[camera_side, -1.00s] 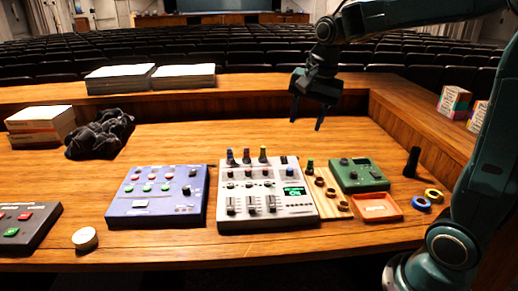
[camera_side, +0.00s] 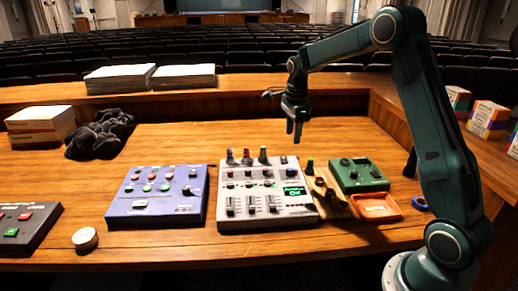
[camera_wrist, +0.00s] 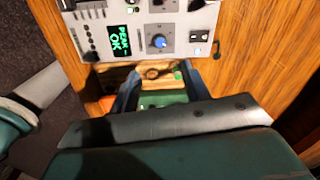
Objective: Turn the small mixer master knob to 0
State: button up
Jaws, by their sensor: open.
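The light grey mixer (camera_side: 262,218) lies in the middle of the desk, with faders, several small knobs and a green-lit display (camera_side: 292,191). The mixer (camera_wrist: 135,8) fills the top of the wrist view, its display (camera_wrist: 119,42) reading what looks like "PEAK OK". Beside the display is a blue-capped knob (camera_wrist: 158,41) with a white mark, on a darker square; I take it as the master knob. It appears as a small dark knob (camera_side: 291,172) in the side view. My gripper (camera_side: 294,134) hangs open and empty above the mixer's back right, apart from it. Its fingers (camera_wrist: 158,76) point down.
A green box (camera_side: 360,176), an orange tray (camera_side: 377,207) and a wooden strip with sockets (camera_side: 331,203) stand close right of the mixer. A blue panel (camera_side: 158,209) lies left. Tall knobs (camera_side: 247,156) rise along the mixer's back edge.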

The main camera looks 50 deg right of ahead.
aim_at(290, 169)
jog(key=shift+f, duration=0.15)
jog(key=f, duration=1.3)
jog(key=shift+w+d+f, duration=0.15)
jog(key=shift+w+f, duration=0.05)
jog(key=shift+w, duration=0.05)
jog(key=c, duration=1)
